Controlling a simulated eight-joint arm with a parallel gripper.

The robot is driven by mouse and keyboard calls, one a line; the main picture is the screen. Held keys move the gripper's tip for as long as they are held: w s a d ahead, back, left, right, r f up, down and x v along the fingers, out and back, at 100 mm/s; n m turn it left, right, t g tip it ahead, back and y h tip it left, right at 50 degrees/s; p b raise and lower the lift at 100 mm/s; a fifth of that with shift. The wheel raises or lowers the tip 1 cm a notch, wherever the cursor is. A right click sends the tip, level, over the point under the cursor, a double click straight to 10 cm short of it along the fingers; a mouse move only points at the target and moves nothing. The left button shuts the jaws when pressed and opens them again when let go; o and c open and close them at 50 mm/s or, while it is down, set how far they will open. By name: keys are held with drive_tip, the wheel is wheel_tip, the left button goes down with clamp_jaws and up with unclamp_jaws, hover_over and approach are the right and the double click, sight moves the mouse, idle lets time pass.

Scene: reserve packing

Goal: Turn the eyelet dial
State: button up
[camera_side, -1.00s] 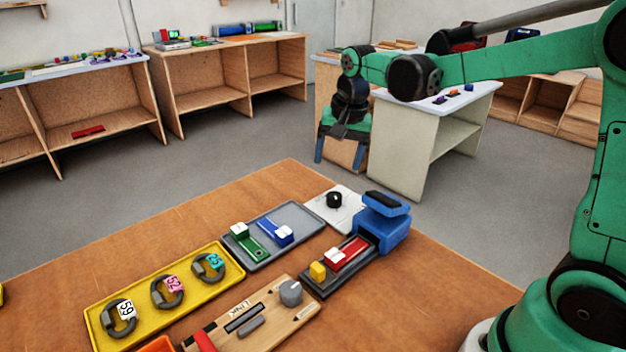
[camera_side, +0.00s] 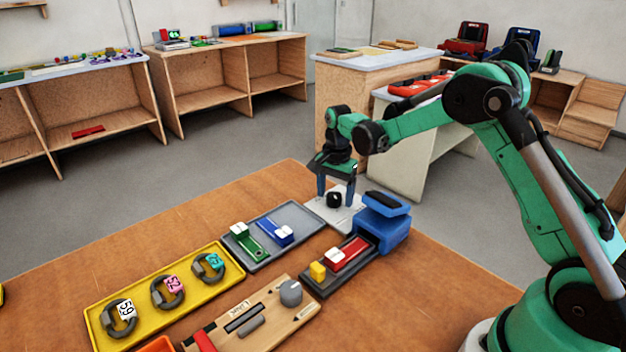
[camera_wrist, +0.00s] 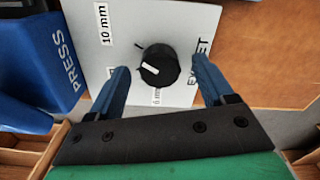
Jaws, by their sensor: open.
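The eyelet dial (camera_side: 334,200) is a black knob on a white plate (camera_side: 349,218) at the far corner of the wooden table. In the wrist view the dial (camera_wrist: 159,65) carries a white pointer mark, and its plate (camera_wrist: 190,20) reads "10 mm", "6 mm" and a partly covered "EYELET". My gripper (camera_side: 337,192) is above the plate, with its blue fingers pointing down. In the wrist view my gripper (camera_wrist: 160,80) is open, one finger on each side of the dial, with gaps between. I cannot tell how far above the plate the fingertips are.
A blue press (camera_side: 384,218) stands right beside the plate and also shows in the wrist view (camera_wrist: 45,60). A grey tray (camera_side: 265,257) with green and blue pieces lies to the left. A yellow tray (camera_side: 140,325) and a wooden board (camera_side: 225,335) lie nearer. Bare tabletop lies at the left.

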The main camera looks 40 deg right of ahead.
clamp_jaws()
drive_tip(key=shift+n, duration=0.3)
drive_tip(key=n, duration=0.5)
drive_tip(key=shift+w+n, duration=0.1)
drive_tip(key=shift+n, duration=0.2)
drive_tip(key=n, duration=0.5)
drive_tip(key=shift+n, duration=0.4)
